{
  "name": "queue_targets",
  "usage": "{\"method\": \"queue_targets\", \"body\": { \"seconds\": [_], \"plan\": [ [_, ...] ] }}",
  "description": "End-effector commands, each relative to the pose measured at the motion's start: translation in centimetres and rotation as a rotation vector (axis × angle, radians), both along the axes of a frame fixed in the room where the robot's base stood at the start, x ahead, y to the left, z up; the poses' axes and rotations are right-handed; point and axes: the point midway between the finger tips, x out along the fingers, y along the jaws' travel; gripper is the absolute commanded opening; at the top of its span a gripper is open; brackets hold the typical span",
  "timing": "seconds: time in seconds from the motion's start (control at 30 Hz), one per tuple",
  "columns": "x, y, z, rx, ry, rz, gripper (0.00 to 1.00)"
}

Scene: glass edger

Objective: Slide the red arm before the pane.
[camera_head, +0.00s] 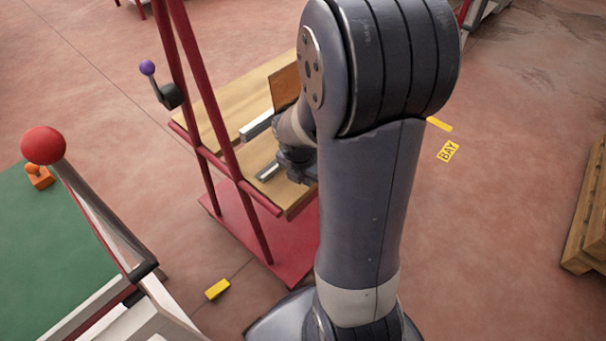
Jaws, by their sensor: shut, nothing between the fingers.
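A red ball knob (43,146) tops a grey lever (82,198) at the left, which leans up and left from a dark pivot (143,270) on a white frame. I cannot tell whether this is the red arm. A brown upright panel (284,87), possibly the pane, stands on the wooden top of a red-framed stand, partly hidden behind my arm. My gripper (268,171) is low over that wooden top, shut and empty, in front of the panel and apart from the red knob. A pale bar (257,126) lies just beyond it.
Red posts (205,95) rise at the stand's left, between the lever and my gripper. A purple-knobbed lever (148,67) stands beside them. A green top (40,245) with an orange item (38,176) is at left.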

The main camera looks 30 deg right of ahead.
Motion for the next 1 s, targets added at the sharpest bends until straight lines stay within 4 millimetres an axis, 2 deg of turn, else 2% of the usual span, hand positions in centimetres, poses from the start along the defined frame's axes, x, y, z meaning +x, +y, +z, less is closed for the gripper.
{"method": "queue_targets", "body": {
  "seconds": [0.03,0.2,0.73,1.0],
  "plan": [
    [0.5,-0.8,-0.1,0.0,-0.003,-0.007,0.0],
    [1.3,-2.2,-0.3,0.001,-0.003,-0.004,0.0],
    [1.8,-3.1,-0.1,0.0,-0.001,-0.004,0.0],
    [3.5,-8.0,0.2,0.001,-0.002,-0.008,0.0]
  ]
}}
